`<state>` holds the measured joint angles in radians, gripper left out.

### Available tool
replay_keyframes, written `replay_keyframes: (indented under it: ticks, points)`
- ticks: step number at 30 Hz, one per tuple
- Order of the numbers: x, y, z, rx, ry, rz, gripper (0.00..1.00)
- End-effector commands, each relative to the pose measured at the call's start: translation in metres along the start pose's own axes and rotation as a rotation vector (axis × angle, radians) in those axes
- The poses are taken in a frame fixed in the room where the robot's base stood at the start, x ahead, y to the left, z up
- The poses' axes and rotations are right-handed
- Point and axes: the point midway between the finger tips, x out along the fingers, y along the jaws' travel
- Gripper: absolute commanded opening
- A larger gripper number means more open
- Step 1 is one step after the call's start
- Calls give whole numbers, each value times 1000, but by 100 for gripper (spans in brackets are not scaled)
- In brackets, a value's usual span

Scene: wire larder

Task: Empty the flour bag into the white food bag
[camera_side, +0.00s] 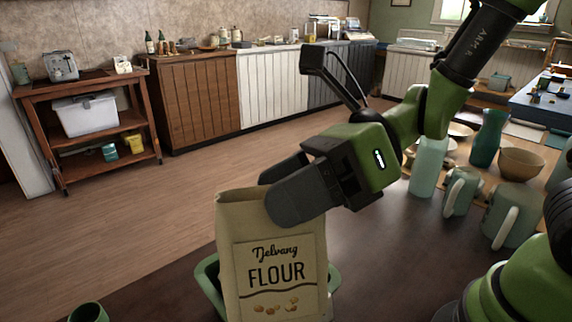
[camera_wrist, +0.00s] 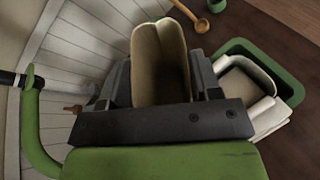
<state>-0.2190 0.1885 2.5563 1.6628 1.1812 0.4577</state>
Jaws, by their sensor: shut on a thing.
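The flour bag (camera_side: 272,262) is a tan paper bag labelled "Delvang FLOUR". It stands about upright in the side view. My gripper (camera_side: 278,190) is shut on its upper part, coming from the right. In the wrist view the flour bag (camera_wrist: 160,60) sits between the two dark fingers. The white food bag (camera_wrist: 262,108) shows in the wrist view, its mouth open, in a green tub (camera_wrist: 288,70) to the right of the flour bag. In the side view the flour bag hides the white bag and most of the tub (camera_side: 207,285).
Mugs (camera_side: 512,215), a pale green bottle (camera_side: 428,165), a teal vase (camera_side: 488,138) and a wooden bowl (camera_side: 520,162) stand to the right. A green cup (camera_side: 88,312) is at the lower left. A wooden spoon (camera_wrist: 202,25) lies beyond the flour bag in the wrist view.

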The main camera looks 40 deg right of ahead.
Motion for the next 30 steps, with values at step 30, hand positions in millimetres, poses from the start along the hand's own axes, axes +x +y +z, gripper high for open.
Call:
replay_keyframes:
  ticks: [30]
  points:
    - [14,-24,-36,334,0,140,10]
